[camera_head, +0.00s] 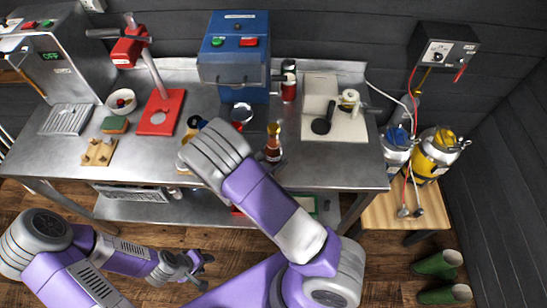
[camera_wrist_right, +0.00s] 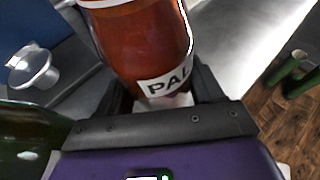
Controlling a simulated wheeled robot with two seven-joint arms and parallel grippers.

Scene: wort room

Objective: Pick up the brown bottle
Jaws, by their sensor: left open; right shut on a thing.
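The brown bottle (camera_wrist_right: 140,45) fills the top of the right wrist view, with a white label reading "PAL" near its lower end. My right gripper (camera_wrist_right: 165,95) is shut on it, with a dark finger on each side. In the head view the brown bottle (camera_head: 273,147) is upright at the front of the steel table, right of the middle; my right arm hides its surroundings and the right gripper. I cannot tell whether its base touches the table. My left gripper (camera_head: 190,268) is open and empty, low over the floor in front of the table.
The steel table (camera_head: 335,173) holds a blue machine (camera_head: 234,60), a red stand (camera_head: 160,113) and a white board (camera_head: 345,125). A green bottle (camera_wrist_right: 25,150) is close at the left in the wrist view. A wooden side table (camera_head: 385,212) and green boots (camera_head: 438,264) are to the right.

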